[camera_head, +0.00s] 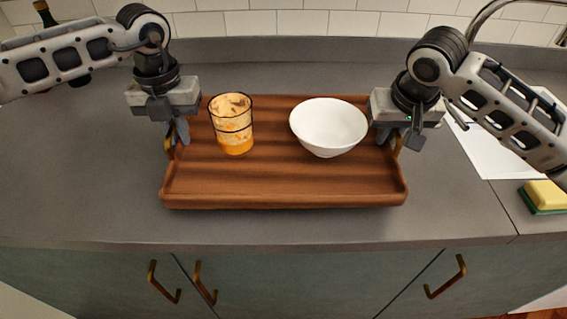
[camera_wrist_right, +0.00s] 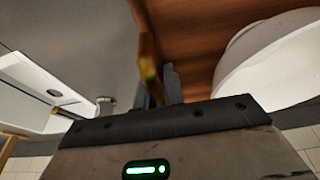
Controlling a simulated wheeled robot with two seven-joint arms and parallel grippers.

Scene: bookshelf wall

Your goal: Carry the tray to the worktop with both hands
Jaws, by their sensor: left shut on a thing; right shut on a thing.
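The wooden tray (camera_head: 285,188) is over the grey worktop (camera_head: 95,190) in the head view; whether it rests on it or hangs just above, I cannot tell. A glass with an orange drink (camera_head: 232,125) stands upright on its left half. A white bowl (camera_head: 328,124) stands upright on its right half. My left gripper (camera_head: 176,138) is shut on the tray's left brass handle. My right gripper (camera_head: 397,138) is shut on the right brass handle (camera_wrist_right: 148,65), which shows in the right wrist view beside the tray (camera_wrist_right: 200,35) and the bowl (camera_wrist_right: 275,65).
A dark bottle (camera_head: 45,14) stands at the back left, partly hidden by my left arm. A tap (camera_head: 490,12) is at the back right. Cabinets with brass handles are below the front edge.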

